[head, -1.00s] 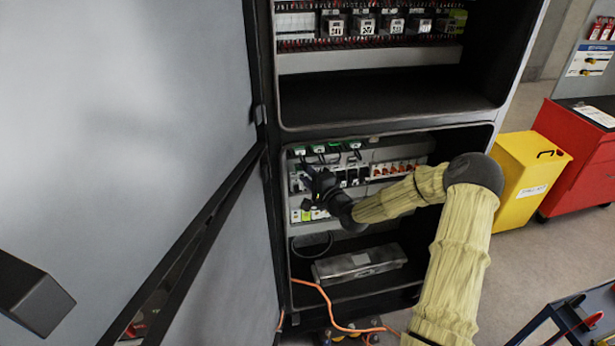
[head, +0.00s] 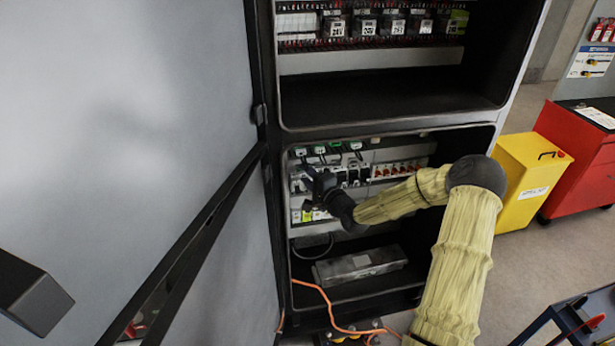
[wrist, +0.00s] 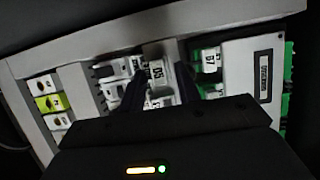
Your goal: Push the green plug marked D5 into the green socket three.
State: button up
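The plug marked D5 (wrist: 156,72) shows a white labelled face between my gripper's two dark fingers in the wrist view. My gripper (wrist: 163,84) has one finger on each side of it; I cannot tell whether both fingers touch it. In the head view my gripper (head: 312,180) is at the left part of the lower cabinet bay, just below the row of plugs and sockets (head: 337,148). Green shows at a few of these. Socket three cannot be told apart, and the D5 plug's lower part is hidden by my fingers.
A plug marked D7 (wrist: 210,65) stands close right of my fingers. The open cabinet door (head: 130,110) stands left. An orange cable (head: 327,300) hangs out below.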

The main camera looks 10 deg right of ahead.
grip_shut()
jog(key=shift+s, duration=0.1)
jog(key=shift+s, duration=0.25)
jog(key=shift+s, duration=0.8)
dwell(0.4)
jog(key=shift+s, duration=2.5)
